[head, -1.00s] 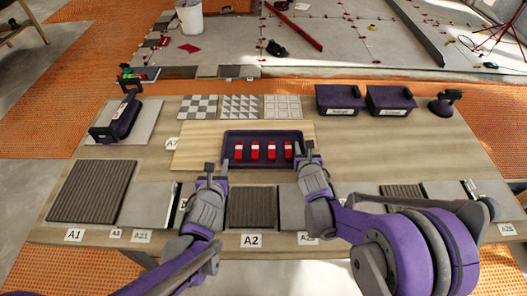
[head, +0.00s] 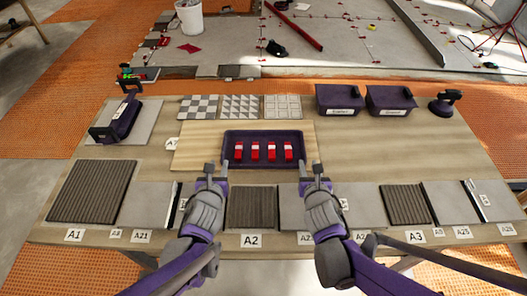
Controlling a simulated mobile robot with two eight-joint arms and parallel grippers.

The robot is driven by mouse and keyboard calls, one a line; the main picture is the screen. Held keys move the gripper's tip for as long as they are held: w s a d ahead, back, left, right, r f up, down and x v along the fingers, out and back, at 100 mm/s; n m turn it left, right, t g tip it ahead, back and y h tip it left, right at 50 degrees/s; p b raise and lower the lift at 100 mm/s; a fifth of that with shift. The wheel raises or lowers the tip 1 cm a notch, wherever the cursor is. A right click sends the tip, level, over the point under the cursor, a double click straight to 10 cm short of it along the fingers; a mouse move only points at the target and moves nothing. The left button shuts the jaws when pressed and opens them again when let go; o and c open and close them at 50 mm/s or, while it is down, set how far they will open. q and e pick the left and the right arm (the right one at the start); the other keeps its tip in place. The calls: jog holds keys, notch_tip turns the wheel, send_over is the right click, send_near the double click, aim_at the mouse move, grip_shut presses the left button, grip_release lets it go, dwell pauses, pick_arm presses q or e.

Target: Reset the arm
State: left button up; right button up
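My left gripper (head: 217,172) is above the table just left of the dark tray (head: 262,136). My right gripper (head: 311,173) is just right of the same tray, roughly level with the left one. Each gripper shows a gap between its fingertips, with nothing between them. Both forearms reach in from the bottom of the picture, close to each other and nearly symmetrical. The tray holds several red and white pieces (head: 270,151) standing in a row.
The wooden table (head: 440,150) carries ribbed tiles (head: 92,190), patterned tiles (head: 240,107), two dark bins (head: 390,99), a suction cup (head: 445,103) and a purple tool (head: 122,118). Labels such as A2 (head: 251,241) line the front edge. The table's right middle is clear.

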dwell(0.4)
